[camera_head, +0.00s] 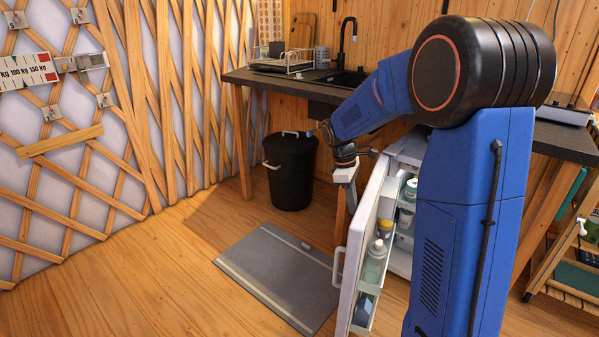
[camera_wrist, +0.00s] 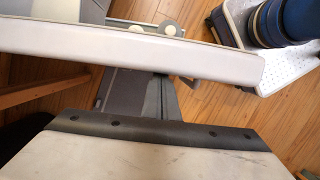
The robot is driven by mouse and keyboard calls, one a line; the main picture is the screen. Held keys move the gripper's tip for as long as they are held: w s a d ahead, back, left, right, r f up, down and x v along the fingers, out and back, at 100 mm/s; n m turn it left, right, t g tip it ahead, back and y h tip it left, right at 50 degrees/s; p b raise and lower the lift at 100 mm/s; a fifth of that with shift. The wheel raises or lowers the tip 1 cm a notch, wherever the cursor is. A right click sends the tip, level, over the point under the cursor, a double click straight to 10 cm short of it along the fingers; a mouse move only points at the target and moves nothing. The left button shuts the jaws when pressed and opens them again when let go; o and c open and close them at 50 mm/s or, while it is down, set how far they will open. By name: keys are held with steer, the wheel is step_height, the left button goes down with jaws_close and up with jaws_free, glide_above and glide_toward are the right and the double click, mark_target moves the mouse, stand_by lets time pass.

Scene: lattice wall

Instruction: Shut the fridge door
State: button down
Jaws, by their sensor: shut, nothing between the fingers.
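The white fridge (camera_head: 402,158) stands under the counter, partly hidden by my blue arm. Its door (camera_head: 364,230) is wide open toward the camera, with bottles and jars on its inner shelves. The door's handle (camera_head: 337,268) is on its outer face, near the free edge. My gripper (camera_head: 350,203) is shut and empty, pointing down on the outer side of the door near its upper part. I cannot tell whether it touches the door. In the wrist view, a pale band that looks like the door's top edge (camera_wrist: 130,50) crosses the upper part.
A grey mat (camera_head: 280,275) lies on the floor left of the door. A black bin (camera_head: 290,172) stands behind, beneath the dark counter (camera_head: 262,80) with a sink. Open wooden floor lies at the left, before the lattice wall (camera_head: 60,150). A shelf rack (camera_head: 575,260) stands at the right.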

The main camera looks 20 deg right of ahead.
steer(key=s+d+n+t, duration=0.1)
steer(key=s+d+n, duration=0.45)
steer(key=d, duration=0.85)
steer(key=s+d+n+t, duration=0.1)
steer(key=s+d+n, duration=0.4)
steer(key=d, duration=0.8)
steer(key=w+d+m, duration=0.1)
steer(key=w+d, duration=0.1)
steer(key=d, duration=1.2)
steer(key=shift+d+h, duration=0.3)
steer(key=shift+d, duration=0.1)
steer(key=shift+w+m, duration=0.1)
steer(key=shift+m, duration=0.15)
steer(key=shift+a, duration=0.15)
